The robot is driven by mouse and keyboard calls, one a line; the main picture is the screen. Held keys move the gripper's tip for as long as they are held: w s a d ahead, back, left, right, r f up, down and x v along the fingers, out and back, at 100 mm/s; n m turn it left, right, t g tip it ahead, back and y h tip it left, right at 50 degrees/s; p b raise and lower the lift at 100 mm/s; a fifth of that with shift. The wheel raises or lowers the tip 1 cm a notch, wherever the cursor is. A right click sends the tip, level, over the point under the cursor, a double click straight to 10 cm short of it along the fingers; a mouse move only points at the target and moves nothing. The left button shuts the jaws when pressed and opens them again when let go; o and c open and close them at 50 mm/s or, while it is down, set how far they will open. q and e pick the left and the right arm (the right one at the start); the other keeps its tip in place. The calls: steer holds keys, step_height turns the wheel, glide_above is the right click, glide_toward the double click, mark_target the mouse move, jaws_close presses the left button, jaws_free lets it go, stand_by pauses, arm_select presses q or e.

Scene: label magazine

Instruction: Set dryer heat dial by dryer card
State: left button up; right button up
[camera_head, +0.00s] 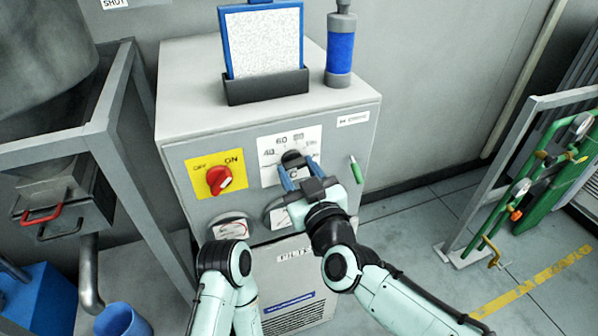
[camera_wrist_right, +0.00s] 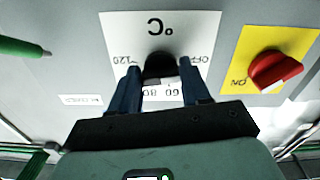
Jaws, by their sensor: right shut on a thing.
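The black heat dial (camera_head: 293,160) sits on a white scale plate (camera_head: 268,174) on the dryer's front. The plate has 40, 60 and 80 marks. My right gripper (camera_head: 298,172) is shut on the dial, its blue fingers on either side. In the right wrist view the dial (camera_wrist_right: 158,66) lies between the fingers of the gripper (camera_wrist_right: 160,88), with the plate's 120 and OFF marks upside down. The dial's pointer setting is not clear. The dryer card (camera_head: 262,42) stands in a blue frame on top; its text is unreadable. My left gripper is out of view.
A red ON/OFF switch (camera_head: 219,180) on a yellow plate is left of the dial. A green-handled item (camera_head: 356,170) is to its right. A blue cylinder (camera_head: 340,50) stands on the dryer beside the card. A grey metal frame (camera_head: 125,170) stands left.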

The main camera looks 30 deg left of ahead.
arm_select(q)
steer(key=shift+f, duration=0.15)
arm_select(e)
steer(key=shift+m, duration=0.3)
steer(key=m+b, duration=0.2)
steer(key=m, duration=0.4)
steer(key=m+b, duration=0.2)
steer(key=m, duration=0.3)
steer(key=shift+s+a+m, duration=0.15)
steer(key=shift+m, duration=0.25)
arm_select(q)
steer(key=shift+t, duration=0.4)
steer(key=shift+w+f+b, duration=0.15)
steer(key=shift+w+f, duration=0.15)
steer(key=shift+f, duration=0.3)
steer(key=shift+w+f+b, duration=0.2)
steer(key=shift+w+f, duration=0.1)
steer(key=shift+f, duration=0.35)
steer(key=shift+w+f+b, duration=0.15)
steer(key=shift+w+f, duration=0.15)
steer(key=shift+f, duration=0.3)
arm_select(e)
steer(key=shift+r+m, duration=0.1)
steer(key=shift+m, duration=1.5)
steer(key=o, duration=1.1)
steer(key=shift+c, duration=0.2)
